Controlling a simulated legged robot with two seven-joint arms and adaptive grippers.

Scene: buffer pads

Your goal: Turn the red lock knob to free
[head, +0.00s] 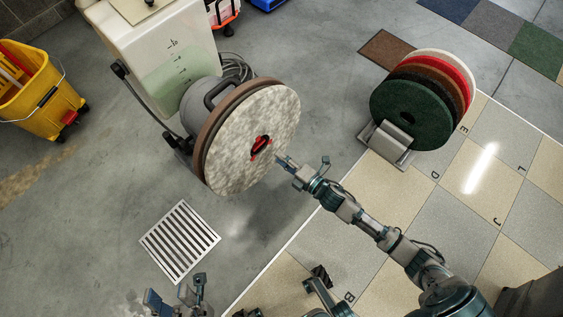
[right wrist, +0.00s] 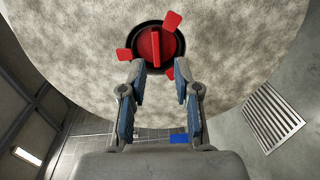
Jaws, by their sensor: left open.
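The red lock knob (head: 261,146) sits at the centre of a mottled cream pad (head: 235,165) on the upturned floor machine. In the right wrist view the knob (right wrist: 155,47) is a round red disc with an upright raised bar in a dark ring, with red tabs around it. My right gripper (head: 282,160) is just right of the knob in the head view. In the wrist view its two fingers (right wrist: 159,68) are apart with nothing between them, just below the knob; I cannot tell whether they touch it. My left gripper (head: 174,303) is open and empty at the bottom edge, far from the knob.
A rack (head: 389,145) of coloured pads stands at the right. A yellow mop bucket (head: 45,95) is at the left. A floor drain (head: 180,242) lies below the machine. Grey floor around the drain is clear.

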